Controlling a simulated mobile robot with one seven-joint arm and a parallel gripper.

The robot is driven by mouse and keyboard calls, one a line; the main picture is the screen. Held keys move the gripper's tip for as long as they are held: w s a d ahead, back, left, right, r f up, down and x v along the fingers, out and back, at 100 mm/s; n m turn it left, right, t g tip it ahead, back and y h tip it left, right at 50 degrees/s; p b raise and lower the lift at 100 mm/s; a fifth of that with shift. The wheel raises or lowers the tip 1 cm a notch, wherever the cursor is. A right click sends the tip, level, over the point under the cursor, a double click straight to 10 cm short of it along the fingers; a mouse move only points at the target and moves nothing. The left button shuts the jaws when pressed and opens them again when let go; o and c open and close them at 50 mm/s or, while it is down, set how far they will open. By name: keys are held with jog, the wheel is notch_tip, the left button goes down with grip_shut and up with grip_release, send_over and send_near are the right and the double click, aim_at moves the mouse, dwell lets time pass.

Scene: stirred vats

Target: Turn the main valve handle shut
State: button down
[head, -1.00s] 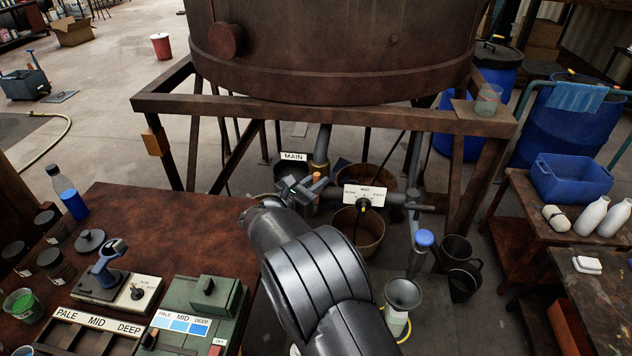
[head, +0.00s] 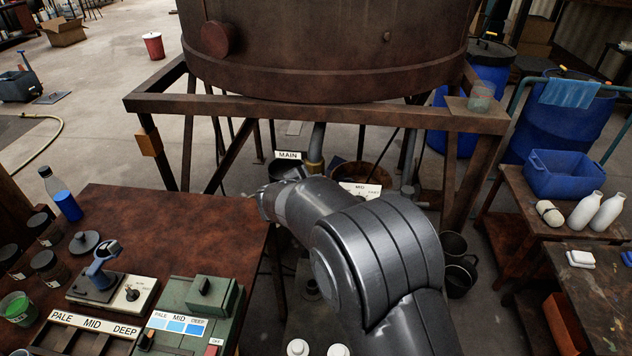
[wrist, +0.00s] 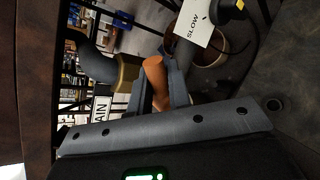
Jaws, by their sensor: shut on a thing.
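The main valve handle (wrist: 154,72) is an orange grip, seen in the wrist view between the two fingers of my gripper (wrist: 157,78), which are closed on it. The brass-coloured valve body (wrist: 128,72) sits just left of the handle on a dark pipe. A white MAIN sign (head: 287,155) stands by the pipe under the big vat in the head view; it also shows sideways in the wrist view (wrist: 101,108). In the head view my arm hides the gripper and the handle.
A SLOW/MID dial plate (head: 361,190) is close right of the handle, partly covered by my arm. The rusty vat frame (head: 330,113) crosses above. The brown table (head: 170,225) is left of my arm. Dark buckets (head: 455,262) stand on the floor to the right.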

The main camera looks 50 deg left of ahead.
jog(key=m, duration=0.1)
jog(key=g+y, duration=0.1)
jog(key=f+m+g, duration=0.1)
jog(key=shift+w+d+m+y, duration=0.2)
jog(key=shift+d+m+y, duration=0.05)
jog(key=shift+m+y, duration=0.05)
jog(key=shift+f+m+g+y, duration=0.4)
jog(key=shift+m+g+y, duration=0.4)
jog(key=shift+m+g, duration=0.15)
jog(key=c, duration=1.4)
grip_release()
jog(key=v, duration=1)
jog(key=shift+s+d+r, duration=0.15)
jog(key=shift+d+r, duration=0.1)
